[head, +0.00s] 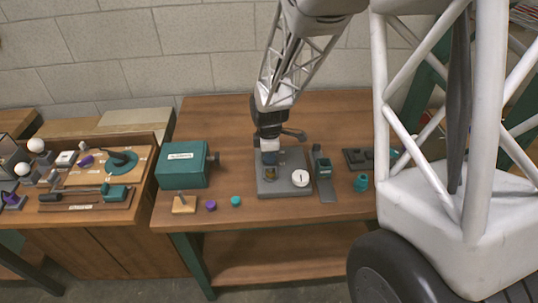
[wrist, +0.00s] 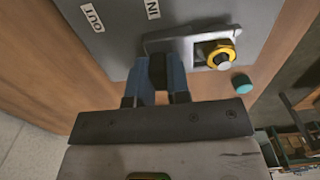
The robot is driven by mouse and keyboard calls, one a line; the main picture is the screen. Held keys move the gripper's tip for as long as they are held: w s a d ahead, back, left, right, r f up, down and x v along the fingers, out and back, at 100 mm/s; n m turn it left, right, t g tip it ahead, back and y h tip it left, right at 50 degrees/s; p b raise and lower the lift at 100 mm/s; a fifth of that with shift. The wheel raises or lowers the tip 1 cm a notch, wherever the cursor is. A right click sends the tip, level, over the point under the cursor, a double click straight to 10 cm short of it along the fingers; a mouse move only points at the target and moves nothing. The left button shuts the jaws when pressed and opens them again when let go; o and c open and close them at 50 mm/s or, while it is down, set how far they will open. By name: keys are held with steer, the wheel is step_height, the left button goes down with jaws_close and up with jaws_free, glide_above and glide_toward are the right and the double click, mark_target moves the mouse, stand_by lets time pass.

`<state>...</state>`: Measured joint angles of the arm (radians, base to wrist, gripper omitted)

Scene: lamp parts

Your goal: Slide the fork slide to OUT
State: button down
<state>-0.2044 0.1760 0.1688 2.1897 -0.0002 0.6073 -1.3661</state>
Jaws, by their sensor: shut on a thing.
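The grey fixture plate (head: 268,190) lies flat on the bench; it also shows in the wrist view (wrist: 115,50), with an OUT label (wrist: 91,17) and an IN label (wrist: 152,9). The light grey fork slide (wrist: 185,44) lies on it, with a yellow ring and pale round stud (wrist: 219,54) at its right part. The fork slide stands level with IN, to the right of OUT. My gripper (wrist: 159,68) has its blue fingers shut on a small dark part at the fork slide's left end, seemingly its handle. In the head view my gripper (head: 269,154) is over the plate.
A white dial (head: 300,178) stands on the plate's right part. A teal box (head: 184,164) stands to the left. A purple piece (head: 210,205) and a teal piece (head: 236,200) lie in front.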

steer(key=shift+w, duration=2.9)
steer(key=c, duration=1.1)
jaws_free()
steer(key=shift+r, duration=0.1)
steer(key=shift+r, duration=3.85)
steer(key=s+d+r+m+t, duration=0.1)
steer(key=s+d+r+m, duration=0.35)
steer(key=s+r, duration=0.35)
steer(key=s+d+r+m, duration=0.4)
steer(key=s+r+m, duration=0.15)
steer(key=s, duration=0.45)
steer(key=s+d+r+m, duration=0.1)
steer(key=s+m, duration=0.1)
steer(key=s, duration=0.4)
steer(key=s+d+r+m+t, duration=0.1)
steer(key=s+d+m, duration=0.1)
steer(key=s, duration=0.4)
steer(key=s+d+r+m, duration=0.1)
steer(key=s+m, duration=0.3)
steer(key=s, duration=0.2)
steer(key=shift+s+d+t, duration=0.2)
steer(key=shift+s+t, duration=0.1)
